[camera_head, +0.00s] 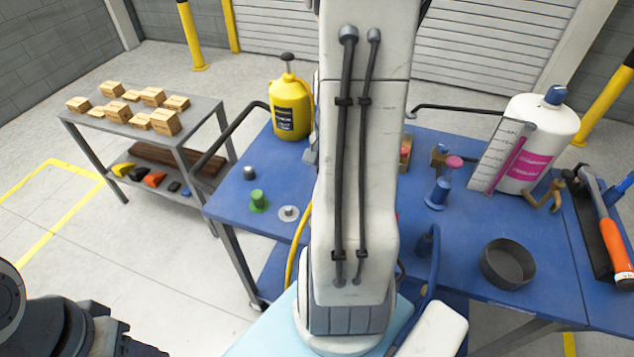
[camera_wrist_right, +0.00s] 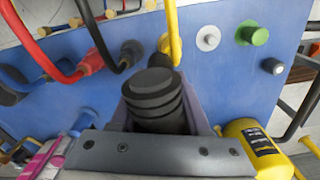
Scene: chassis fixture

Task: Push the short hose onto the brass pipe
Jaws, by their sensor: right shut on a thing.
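In the right wrist view my right gripper (camera_wrist_right: 158,98) is shut on a short black ribbed cylinder (camera_wrist_right: 152,92), which looks like the short hose. It stands up between the fingers, over the blue table (camera_wrist_right: 225,80), and hides what lies right below it. I cannot pick out the brass pipe for certain. Brass-coloured fittings (camera_head: 545,195) lie at the right of the table in the head view. There, a large white arm link of mine covers the middle and hides my right gripper. My left gripper is out of view.
A green cap (camera_head: 258,200), a pale ring (camera_head: 288,213) and a yellow jug (camera_head: 290,106) stand at the table's left. A white bottle (camera_head: 540,135) and a dark round bowl (camera_head: 508,263) are at the right. Yellow (camera_wrist_right: 172,35) and red (camera_wrist_right: 35,45) hoses lie near my right gripper.

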